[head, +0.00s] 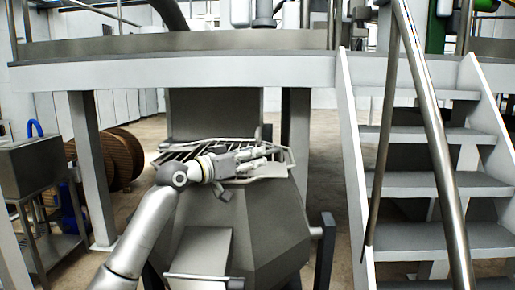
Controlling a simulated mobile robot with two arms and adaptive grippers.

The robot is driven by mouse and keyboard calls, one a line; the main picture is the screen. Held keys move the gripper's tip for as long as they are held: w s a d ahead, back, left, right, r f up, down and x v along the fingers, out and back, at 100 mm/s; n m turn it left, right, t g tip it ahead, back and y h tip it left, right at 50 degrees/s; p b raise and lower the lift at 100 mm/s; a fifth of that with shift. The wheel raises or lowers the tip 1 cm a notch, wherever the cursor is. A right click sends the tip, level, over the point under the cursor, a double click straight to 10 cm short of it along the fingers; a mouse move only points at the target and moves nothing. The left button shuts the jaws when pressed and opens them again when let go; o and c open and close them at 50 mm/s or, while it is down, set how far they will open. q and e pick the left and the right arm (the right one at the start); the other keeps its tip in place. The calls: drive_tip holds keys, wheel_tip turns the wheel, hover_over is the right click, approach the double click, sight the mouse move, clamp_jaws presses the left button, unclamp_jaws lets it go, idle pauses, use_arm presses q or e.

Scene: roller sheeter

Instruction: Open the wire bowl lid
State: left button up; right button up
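The wire lid (173,154) is a grey grille of thin bars across the top of a large angular metal bowl (265,220). It looks roughly flat over the bowl's mouth; I cannot tell if it is slightly raised. My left arm comes up from the lower left. My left gripper (262,158) is over the right part of the lid, fingers pointing right, and hides some of its bars. The fingers blend with the bars, so I cannot tell whether they touch or grip one.
A raised platform (285,68) spans above and behind the bowl. A metal staircase (430,185) with a handrail stands at the right. A steel sink stand (30,165) and brown reels (120,158) are at the left. Some floor behind the bowl is clear.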

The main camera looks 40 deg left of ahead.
use_arm(q)
drive_tip(key=shift+x, duration=1)
clamp_jaws()
